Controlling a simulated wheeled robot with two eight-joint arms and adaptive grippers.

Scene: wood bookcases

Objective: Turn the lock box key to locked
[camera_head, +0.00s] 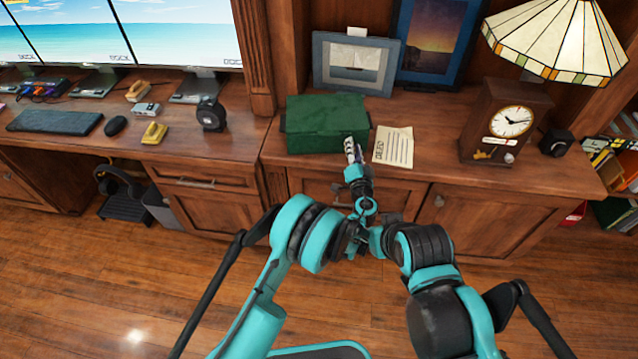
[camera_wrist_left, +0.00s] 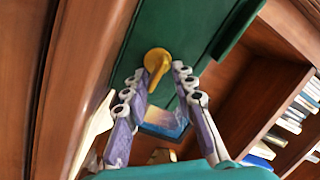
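The green lock box (camera_head: 325,118) stands on the wooden cabinet top in the head view. In the left wrist view its green front (camera_wrist_left: 200,25) carries a gold key (camera_wrist_left: 157,62) with a round head and a flat grip. My left gripper (camera_head: 351,147) is at the box's front right. In the left wrist view its fingers (camera_wrist_left: 160,71) are apart, one on each side of the key, with a clear gap on the right; contact on the left cannot be told. My right arm (camera_head: 425,245) is folded in from the right; its gripper cannot be made out.
A paper note (camera_head: 394,147) lies just right of the box. A clock (camera_head: 500,122) and a stained-glass lamp (camera_head: 556,40) stand farther right. Framed pictures (camera_head: 354,65) lean behind the box.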

